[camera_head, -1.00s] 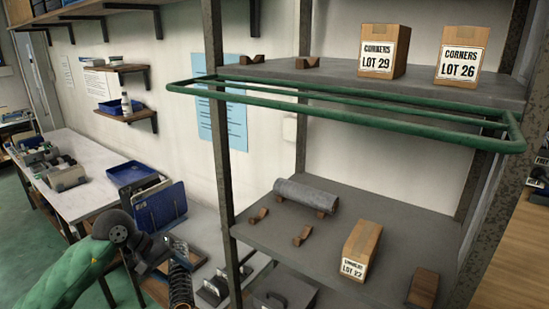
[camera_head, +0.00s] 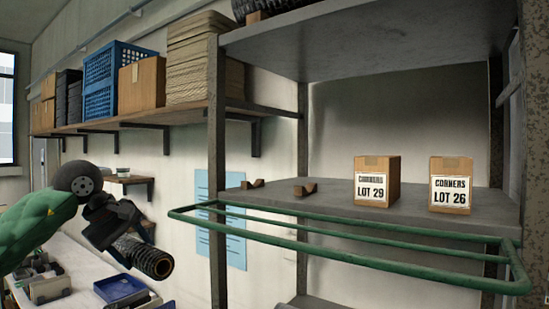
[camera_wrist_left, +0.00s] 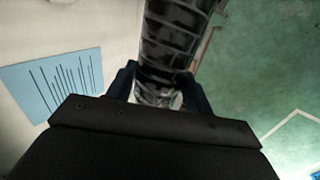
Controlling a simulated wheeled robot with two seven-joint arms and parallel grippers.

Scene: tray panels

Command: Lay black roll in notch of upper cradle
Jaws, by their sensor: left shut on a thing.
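My left gripper (camera_head: 122,243) is shut on the ribbed black roll (camera_head: 150,260), which sticks out tilted down to the right in the head view. In the left wrist view the black roll (camera_wrist_left: 165,50) runs between the fingers (camera_wrist_left: 158,88). The roll is in the air, left of the rack and apart from it. The upper cradle is a pair of brown notched blocks, one left (camera_head: 252,184) and one right (camera_head: 305,189), on the rack's middle shelf. Both notches look empty. My right gripper is out of view.
A green rail (camera_head: 350,256) runs out in front of the middle shelf (camera_head: 330,208). Cartons marked LOT 29 (camera_head: 377,181) and LOT 26 (camera_head: 450,187) stand right of the blocks. A rack post (camera_head: 217,150) rises between my gripper and the shelf. A dark roll (camera_head: 280,6) shows on the top shelf.

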